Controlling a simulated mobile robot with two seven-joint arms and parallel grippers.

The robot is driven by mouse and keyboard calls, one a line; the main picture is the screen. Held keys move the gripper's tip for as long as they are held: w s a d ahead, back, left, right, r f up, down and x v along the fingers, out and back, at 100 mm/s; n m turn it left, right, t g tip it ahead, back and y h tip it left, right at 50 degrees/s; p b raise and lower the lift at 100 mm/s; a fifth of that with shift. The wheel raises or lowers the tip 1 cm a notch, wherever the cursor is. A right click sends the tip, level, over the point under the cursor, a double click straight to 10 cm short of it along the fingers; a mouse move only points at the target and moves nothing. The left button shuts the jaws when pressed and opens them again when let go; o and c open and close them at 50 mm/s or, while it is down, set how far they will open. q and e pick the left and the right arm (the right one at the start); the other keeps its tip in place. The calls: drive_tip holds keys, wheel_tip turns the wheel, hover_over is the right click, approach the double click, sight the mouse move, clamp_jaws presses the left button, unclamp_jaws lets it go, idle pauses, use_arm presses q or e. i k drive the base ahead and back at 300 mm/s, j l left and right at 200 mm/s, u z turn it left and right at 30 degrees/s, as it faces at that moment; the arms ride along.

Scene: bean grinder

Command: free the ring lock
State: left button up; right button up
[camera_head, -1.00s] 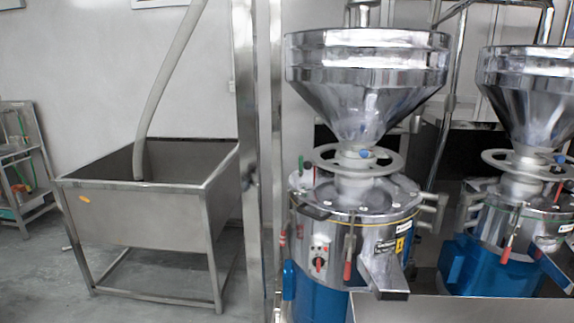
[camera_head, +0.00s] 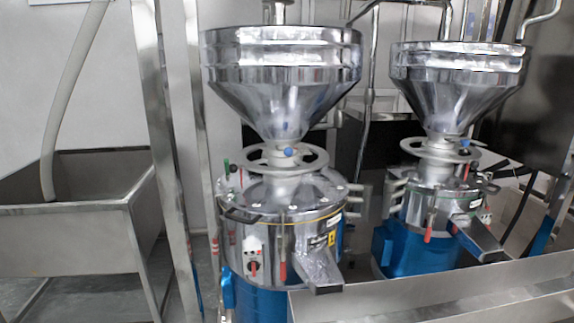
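The nearer bean grinder (camera_head: 288,215) stands left of centre, with a shiny steel hopper (camera_head: 284,80) on top and a blue base (camera_head: 262,300). A grey handwheel ring (camera_head: 318,160) sits around its neck below the hopper, with a blue knob (camera_head: 288,152) above it. A red-handled lever (camera_head: 283,270) hangs on its front beside the spout. I cannot tell which part is the ring lock. A second grinder (camera_head: 440,200) of the same kind stands to the right. Neither of my grippers is in view.
A steel basin (camera_head: 80,240) with a thick hose (camera_head: 70,100) stands at the left. Upright steel posts (camera_head: 160,150) rise between it and the nearer grinder. A long steel trough (camera_head: 430,296) runs along the front of both grinders.

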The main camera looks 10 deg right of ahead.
sight(227, 175)
drive_tip(key=i+j+z, duration=0.15)
drive_tip(key=j+z, duration=0.15)
drive_tip(key=z, duration=0.15)
drive_tip(key=i+j+z, duration=0.1)
drive_tip(key=j+z, duration=0.9)
drive_tip(key=j, duration=0.15)
drive_tip(key=j+z, duration=0.15)
drive_tip(key=j, duration=0.45)
drive_tip(key=k+j+z, duration=0.15)
drive_tip(key=j, duration=0.4)
drive_tip(key=j+z, duration=0.15)
drive_tip(key=j, duration=0.45)
drive_tip(key=k+j, duration=0.1)
drive_tip(key=j, duration=0.3)
drive_tip(key=k+j, duration=0.1)
drive_tip(key=j, duration=0.35)
drive_tip(key=k+j, duration=0.1)
drive_tip(key=j, duration=0.3)
drive_tip(key=k+j, duration=0.1)
drive_tip(key=j, duration=0.3)
